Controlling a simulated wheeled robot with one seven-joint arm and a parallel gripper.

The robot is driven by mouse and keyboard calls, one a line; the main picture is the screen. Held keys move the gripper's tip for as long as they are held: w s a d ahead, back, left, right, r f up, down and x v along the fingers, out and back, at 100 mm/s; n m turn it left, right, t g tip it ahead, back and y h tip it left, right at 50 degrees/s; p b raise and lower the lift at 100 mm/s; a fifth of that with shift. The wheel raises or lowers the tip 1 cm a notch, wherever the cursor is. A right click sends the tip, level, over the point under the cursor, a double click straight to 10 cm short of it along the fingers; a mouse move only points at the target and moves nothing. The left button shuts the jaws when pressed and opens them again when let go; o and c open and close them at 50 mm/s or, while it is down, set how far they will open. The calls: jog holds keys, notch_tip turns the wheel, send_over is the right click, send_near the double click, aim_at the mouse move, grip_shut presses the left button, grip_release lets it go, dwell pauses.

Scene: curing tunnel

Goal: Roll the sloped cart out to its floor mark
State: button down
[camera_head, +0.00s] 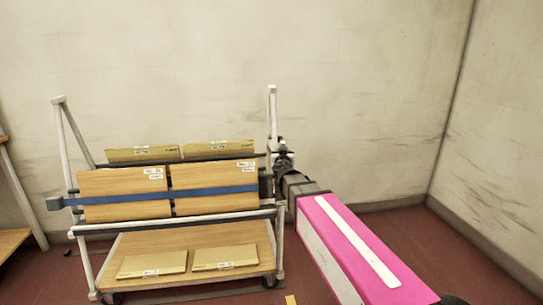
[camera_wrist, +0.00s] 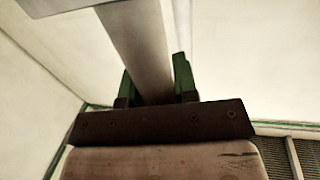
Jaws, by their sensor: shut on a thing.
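The sloped cart (camera_head: 180,229) stands left of centre in the head view, with a pale tubular frame, wheels and a wooden lower deck. Boxes lean on its sloped rack behind a blue strap (camera_head: 215,193). My gripper (camera_head: 282,150) is at the cart's right upright post (camera_head: 272,105). In the wrist view my gripper (camera_wrist: 156,82) has its green-lined fingers on both sides of the pale post (camera_wrist: 146,58), shut on it. A small yellow patch (camera_head: 290,299) shows on the floor at the bottom edge; I cannot tell whether it is the floor mark.
Two flat boxes (camera_head: 152,264) lie on the lower deck. A plain wall (camera_head: 350,90) stands close behind the cart, and another wall (camera_head: 500,130) is at the right. Part of a wooden rack (camera_head: 14,240) shows at the far left. Red floor (camera_head: 455,255) is clear at the right.

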jog(key=shift+w+d, duration=0.2)
jog(key=shift+d, duration=0.55)
jog(key=shift+w+d, duration=0.15)
jog(key=shift+d, duration=0.6)
jog(key=c, duration=0.9)
grip_release()
jog(key=shift+d, duration=0.2)
jog(key=shift+a, duration=0.1)
jog(key=s, duration=1)
jog(key=shift+s+d, duration=0.25)
jog(key=shift+s, duration=0.15)
